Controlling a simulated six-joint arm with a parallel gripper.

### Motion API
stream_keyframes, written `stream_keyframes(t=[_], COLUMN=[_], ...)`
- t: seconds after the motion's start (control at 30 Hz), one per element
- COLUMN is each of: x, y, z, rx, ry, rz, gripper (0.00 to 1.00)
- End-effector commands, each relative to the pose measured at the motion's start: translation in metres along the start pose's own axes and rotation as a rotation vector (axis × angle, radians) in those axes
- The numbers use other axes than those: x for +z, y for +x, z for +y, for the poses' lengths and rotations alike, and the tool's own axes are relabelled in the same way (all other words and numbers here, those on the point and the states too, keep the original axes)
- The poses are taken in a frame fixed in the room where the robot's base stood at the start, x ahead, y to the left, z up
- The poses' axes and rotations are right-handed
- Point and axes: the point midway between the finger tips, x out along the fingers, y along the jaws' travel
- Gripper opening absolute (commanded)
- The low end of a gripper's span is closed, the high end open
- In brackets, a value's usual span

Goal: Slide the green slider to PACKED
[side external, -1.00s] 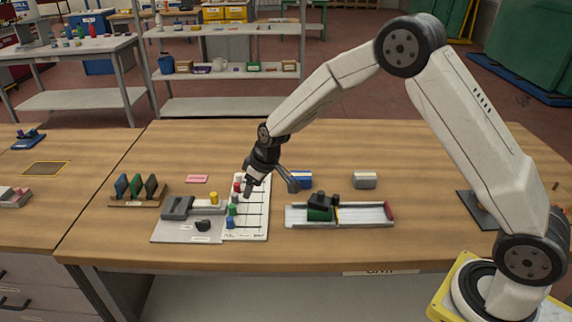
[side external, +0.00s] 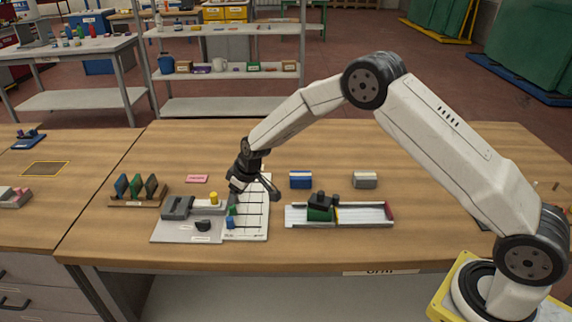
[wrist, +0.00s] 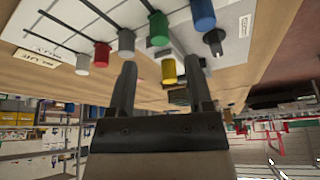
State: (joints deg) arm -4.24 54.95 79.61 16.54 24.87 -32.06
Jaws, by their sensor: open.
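The green slider (side external: 233,210) stands at the left part of the white lined board (side external: 258,222), just behind the blue slider (side external: 230,223). In the wrist view the green slider (wrist: 158,27) shows beyond my fingertips, between the blue slider (wrist: 203,15) and a pale grey slider (wrist: 126,44). Red (wrist: 101,54) and white (wrist: 82,64) sliders follow to the left. My gripper (wrist: 163,66) is open and empty, and no contact with the green slider shows. In the side view my gripper (side external: 238,190) is above the board's left side and hides some sliders. The PACKED label is not readable.
A tray (side external: 365,215) with a green and black block (side external: 320,208) lies to the right. A blue-and-white block (side external: 301,180) and a grey block (side external: 365,180) lie behind. Bare table lies between them.

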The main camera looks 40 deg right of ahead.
Motion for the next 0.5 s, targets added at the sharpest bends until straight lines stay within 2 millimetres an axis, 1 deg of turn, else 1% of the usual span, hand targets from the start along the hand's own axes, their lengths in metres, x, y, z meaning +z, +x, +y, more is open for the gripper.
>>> stream_keyframes(t=[0.03, 0.3, 0.5], x=[0.001, 0.001, 0.000], y=[0.006, 0.034, 0.050], z=[0.000, 0.000, 0.000], rx=[0.000, 0.000, 0.001], ry=[0.000, 0.000, 0.000], rz=[-0.001, -0.002, -0.001], gripper=[0.65, 0.65, 0.65])
